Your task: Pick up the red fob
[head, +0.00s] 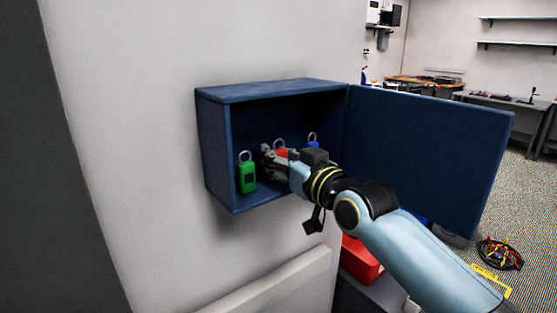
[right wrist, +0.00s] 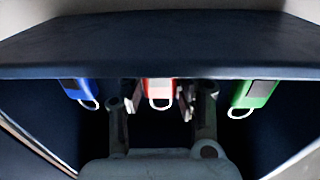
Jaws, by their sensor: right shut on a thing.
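The red fob (head: 281,153) is inside the open blue wall cabinet (head: 222,146), between a green fob and a blue fob. My right gripper (head: 276,158) reaches into the cabinet and is shut on the red fob. The right wrist view shows the red fob (right wrist: 159,88) with its pale ring between the two fingers of my right gripper (right wrist: 158,100). Part of the fob is hidden behind the gripper in the head view. My left gripper is not in view.
A green fob (head: 247,176) hangs at the left in the cabinet, and a blue fob (head: 312,141) at the right. The cabinet door (head: 430,150) stands open to the right. A red box (head: 360,262) is below my right arm. Coloured cables (head: 500,253) lie on the floor.

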